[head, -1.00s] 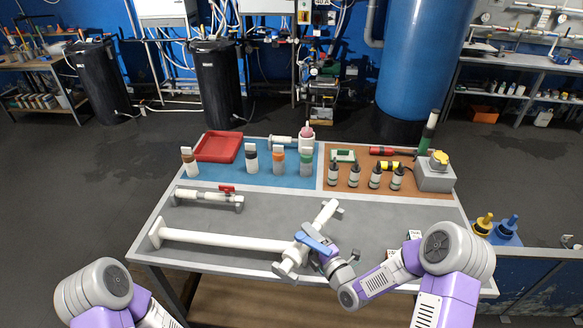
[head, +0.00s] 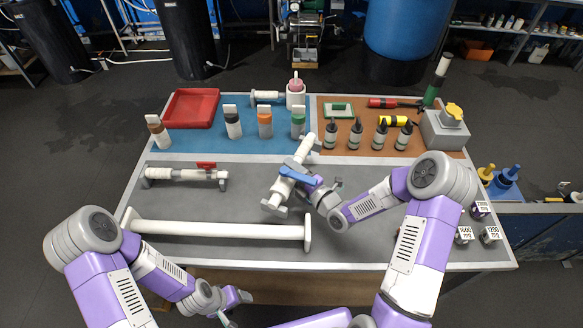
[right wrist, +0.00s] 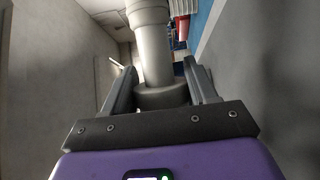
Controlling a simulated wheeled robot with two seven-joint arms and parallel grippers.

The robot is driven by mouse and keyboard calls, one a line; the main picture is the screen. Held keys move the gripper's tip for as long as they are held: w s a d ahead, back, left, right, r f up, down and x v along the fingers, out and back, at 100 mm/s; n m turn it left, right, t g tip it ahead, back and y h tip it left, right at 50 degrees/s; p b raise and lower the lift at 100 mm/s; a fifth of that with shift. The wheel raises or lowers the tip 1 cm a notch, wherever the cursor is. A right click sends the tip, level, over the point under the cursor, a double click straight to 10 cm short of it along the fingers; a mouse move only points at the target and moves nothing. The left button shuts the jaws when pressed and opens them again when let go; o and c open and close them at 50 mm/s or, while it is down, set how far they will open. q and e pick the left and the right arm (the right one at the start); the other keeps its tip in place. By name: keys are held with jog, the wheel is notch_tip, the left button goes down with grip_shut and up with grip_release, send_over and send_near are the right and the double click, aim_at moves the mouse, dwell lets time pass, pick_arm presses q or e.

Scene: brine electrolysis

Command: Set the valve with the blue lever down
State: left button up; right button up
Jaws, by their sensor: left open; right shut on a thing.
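The valve with the blue lever (head: 298,177) is a white pipe piece with a flange at each end, lying slantwise over the grey middle of the table. Its blue lever runs across the body. My right gripper (head: 318,190) is shut on the valve at its right side. In the right wrist view a pale pipe part of the valve (right wrist: 157,60) stands between the fingers. I cannot tell whether the valve touches the table. My left gripper (head: 237,306) is open and empty, low at the table's front edge, away from the valve.
A long white pipe (head: 215,230) lies in front, and a valve with a red lever (head: 187,174) at the left. Bottles, a red tray (head: 190,108) and a grey box (head: 445,130) fill the back. Small labelled blocks (head: 464,234) stand at right. Grey surface beside the held valve is free.

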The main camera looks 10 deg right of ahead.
jog(key=shift+f+b, duration=0.85)
jog(key=shift+f, duration=1.65)
jog(key=shift+f+b, duration=0.6)
jog(key=shift+b, duration=0.1)
jog(key=o, duration=1.5)
jog(key=shift+f, duration=0.1)
